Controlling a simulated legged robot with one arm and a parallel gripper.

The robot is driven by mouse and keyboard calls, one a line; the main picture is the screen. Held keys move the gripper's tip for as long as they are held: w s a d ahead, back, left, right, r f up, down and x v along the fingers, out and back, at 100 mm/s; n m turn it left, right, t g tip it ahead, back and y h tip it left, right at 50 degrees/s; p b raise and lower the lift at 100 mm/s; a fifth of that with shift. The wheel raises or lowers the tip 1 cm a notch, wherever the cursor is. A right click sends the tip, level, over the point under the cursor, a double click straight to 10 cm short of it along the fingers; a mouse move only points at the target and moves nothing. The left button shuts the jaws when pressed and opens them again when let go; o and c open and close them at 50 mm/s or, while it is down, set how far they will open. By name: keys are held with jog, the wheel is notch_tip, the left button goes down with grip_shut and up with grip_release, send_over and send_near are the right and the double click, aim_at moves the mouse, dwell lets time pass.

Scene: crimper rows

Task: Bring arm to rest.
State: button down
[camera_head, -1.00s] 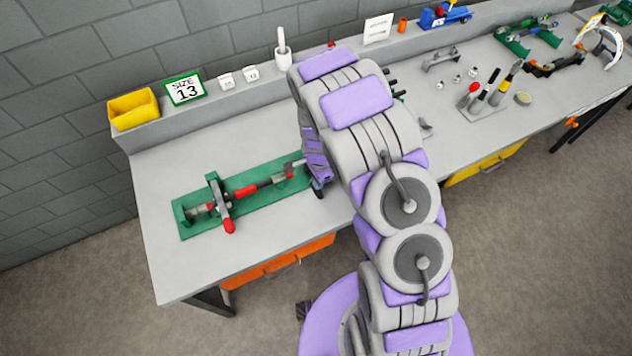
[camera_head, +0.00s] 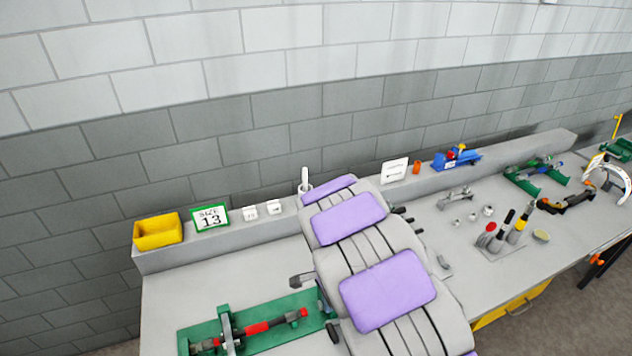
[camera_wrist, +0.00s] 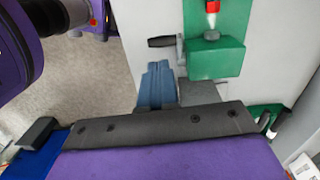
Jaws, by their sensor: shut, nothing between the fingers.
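My arm, grey with purple pads, rises through the middle of the head view and covers part of the bench. My gripper (camera_wrist: 158,86) shows in the wrist view as blue-grey fingers close together, with nothing between them. Its fingertips are hard to make out in the head view, where the arm hides much of that area. A green fixture (camera_head: 262,338) with a red-and-dark tool (camera_head: 258,327) lies on the bench left of the arm. In the wrist view a green block (camera_wrist: 215,58) with a red-tipped part (camera_wrist: 212,8) is right of the fingers, apart from them in the picture.
The grey bench (camera_head: 170,292) runs along a block wall. Its back ledge holds a yellow bin (camera_head: 157,232), a "SIZE 13" sign (camera_head: 210,217) and a white card (camera_head: 394,171). Upright-handled tools (camera_head: 500,235) and another green fixture (camera_head: 535,178) stand to the right.

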jog(key=s+d+r+n+b, duration=0.4)
jog(key=s+d+r+n, duration=0.1)
jog(key=s+r, duration=0.55)
jog(key=s+d+r+n+b, duration=0.1)
jog(key=s+n, duration=0.2)
jog(key=s, duration=0.3)
jog(key=s+r+n+b, duration=0.1)
jog(key=s+n+b, duration=0.1)
jog(key=s, duration=0.5)
jog(key=s+d+r+n+g+b, duration=0.1)
jog(key=s+n, duration=0.2)
jog(key=s, duration=0.4)
jog(key=shift+s+d+n+b, duration=0.25)
jog(key=shift+d+n+b, duration=0.05)
jog(key=shift+n, duration=0.1)
jog(key=shift+a+r, duration=0.1)
jog(key=shift+a, duration=0.1)
